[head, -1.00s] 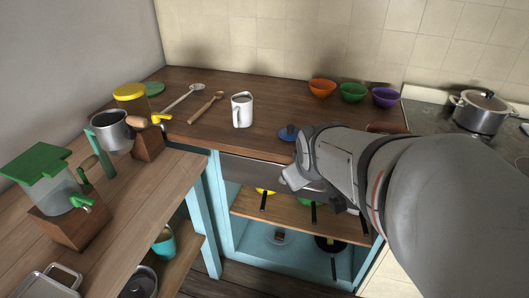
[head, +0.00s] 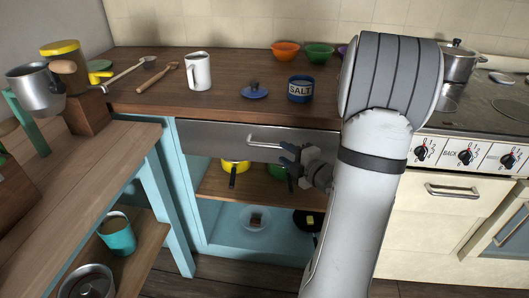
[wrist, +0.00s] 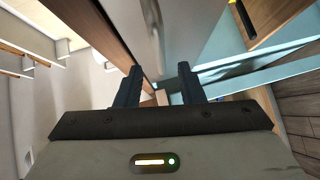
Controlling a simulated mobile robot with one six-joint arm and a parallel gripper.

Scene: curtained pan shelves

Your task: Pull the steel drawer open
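The steel drawer (head: 215,138) is a grey metal front under the wooden counter, flush with the blue frame. Its bar handle (head: 265,141) is pale and shows at the front's right part. My gripper (head: 288,154) is just in front of the drawer, by the right end of the handle. In the wrist view my gripper (wrist: 160,76) has its two dark fingers apart, with nothing held between them. The drawer front (wrist: 185,30) and the handle (wrist: 157,30) lie ahead of the fingertips there. Contact with the handle cannot be told.
On the counter stand a salt jar (head: 300,89), a blue lid (head: 255,91) and a white jug (head: 199,71). Below the drawer, a shelf (head: 215,183) holds pans. A wooden side table (head: 95,160) stands left, and a stove (head: 480,120) right. Floor shows in front.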

